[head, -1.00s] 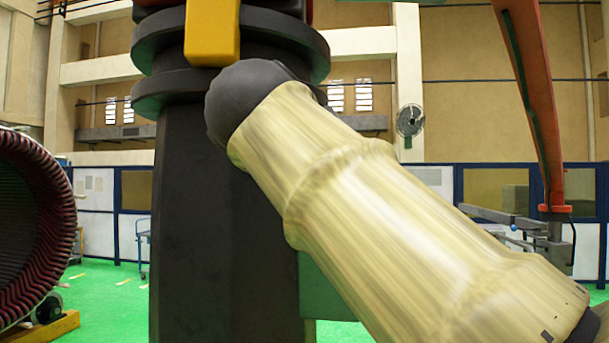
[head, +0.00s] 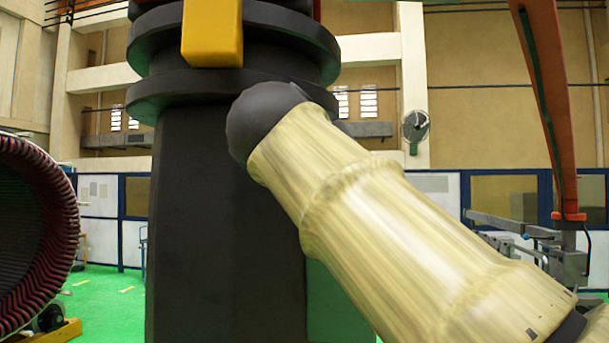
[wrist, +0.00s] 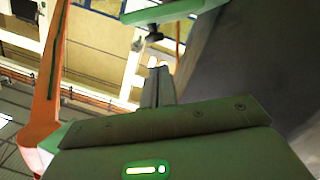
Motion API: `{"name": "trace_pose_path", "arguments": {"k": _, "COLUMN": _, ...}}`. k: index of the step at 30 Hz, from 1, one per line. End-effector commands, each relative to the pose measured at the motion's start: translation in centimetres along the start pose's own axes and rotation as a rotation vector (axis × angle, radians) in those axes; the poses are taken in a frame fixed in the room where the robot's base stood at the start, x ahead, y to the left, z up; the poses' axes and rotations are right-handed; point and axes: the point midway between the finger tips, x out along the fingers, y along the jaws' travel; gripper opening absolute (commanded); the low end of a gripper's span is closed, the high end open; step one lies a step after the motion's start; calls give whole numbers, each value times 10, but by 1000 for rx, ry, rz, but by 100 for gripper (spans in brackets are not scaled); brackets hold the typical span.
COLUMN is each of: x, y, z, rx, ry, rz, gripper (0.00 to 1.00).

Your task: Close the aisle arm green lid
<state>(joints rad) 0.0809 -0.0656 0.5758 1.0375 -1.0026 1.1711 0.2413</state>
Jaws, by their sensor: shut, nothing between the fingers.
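A green part (wrist: 170,11), which may be the lid or its box, juts in at the top of the wrist view beside a dark grey surface. A small black piece hangs under it. My gripper (wrist: 157,72) points up toward it, its narrow grey fingers together and empty; I cannot tell whether they touch it. In the head view a green panel (head: 335,305) shows low beside the dark column, partly behind my pale arm. My gripper is out of the head view. I cannot tell how far the lid is open.
The dark column (head: 225,220) stands close in front. An orange arm (head: 548,110) hangs at the right, with grey metal equipment (head: 560,250) near its foot. A large round stator (head: 40,235) stands at the left. Green floor (head: 110,305) is clear between stator and column.

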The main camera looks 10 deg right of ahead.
Motion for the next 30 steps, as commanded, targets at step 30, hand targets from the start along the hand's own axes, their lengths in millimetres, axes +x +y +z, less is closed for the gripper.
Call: {"name": "trace_pose_path", "arguments": {"k": 30, "x": 78, "y": 1, "z": 1, "rx": 5, "ry": -1, "rz": 1, "gripper": 0}}
